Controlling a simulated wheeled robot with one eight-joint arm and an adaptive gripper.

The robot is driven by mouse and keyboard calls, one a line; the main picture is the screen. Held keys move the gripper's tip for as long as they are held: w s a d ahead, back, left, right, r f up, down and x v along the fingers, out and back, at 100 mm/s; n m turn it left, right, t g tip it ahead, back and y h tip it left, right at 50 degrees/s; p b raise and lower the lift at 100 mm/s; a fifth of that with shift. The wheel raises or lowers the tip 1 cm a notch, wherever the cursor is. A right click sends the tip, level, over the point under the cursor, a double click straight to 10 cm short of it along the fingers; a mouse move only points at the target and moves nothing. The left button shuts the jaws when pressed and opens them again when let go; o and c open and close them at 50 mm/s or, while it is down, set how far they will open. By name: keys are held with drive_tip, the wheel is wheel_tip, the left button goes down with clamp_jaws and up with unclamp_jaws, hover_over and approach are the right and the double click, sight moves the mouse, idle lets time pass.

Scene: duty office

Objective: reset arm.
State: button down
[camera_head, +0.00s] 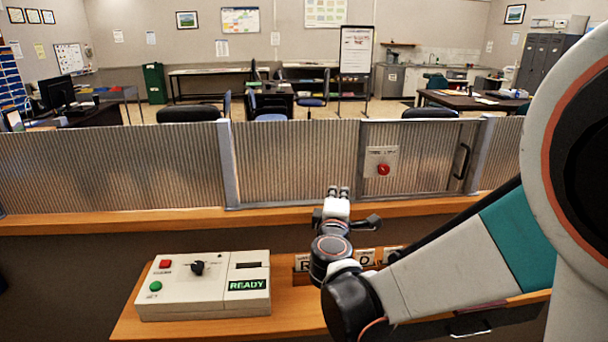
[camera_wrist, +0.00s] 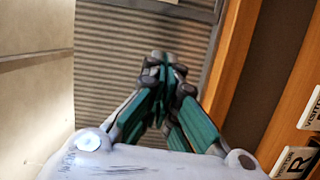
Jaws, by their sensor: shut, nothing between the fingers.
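My gripper (camera_head: 338,192) is raised over the wooden desk, in front of the corrugated partition (camera_head: 280,160). It points away toward the partition, and my arm reaches in from the right. In the wrist view my gripper (camera_wrist: 160,62) has its fingertips together with nothing between them. The corrugated panel fills the background behind the fingers there. Whether the fingertips touch the panel cannot be told.
A control box (camera_head: 205,285) with a red button, a green button, a black knob and a lit READY display sits left of my arm. Lettered cards (camera_head: 365,257) stand partly hidden behind my arm. A red button on a plate (camera_head: 383,169) is on the partition.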

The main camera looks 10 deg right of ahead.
drive_tip(key=s+d+f+m+g, duration=0.1)
drive_tip(key=s+d+m+g, duration=0.6)
drive_tip(key=s, duration=0.6)
drive_tip(key=s+a+f+m+g+y, duration=0.1)
drive_tip(key=s+a+f+m+y, duration=0.1)
drive_tip(key=s, duration=0.6)
drive_tip(key=s+a+f+m+g+y, duration=0.2)
drive_tip(key=s+a+f+m+y, duration=0.1)
drive_tip(key=s, duration=0.6)
drive_tip(key=shift+a+f+m+y, duration=0.3)
drive_tip(key=shift+a+f+m, duration=0.15)
drive_tip(key=shift+m, duration=0.55)
drive_tip(key=c, duration=2.4)
unclamp_jaws()
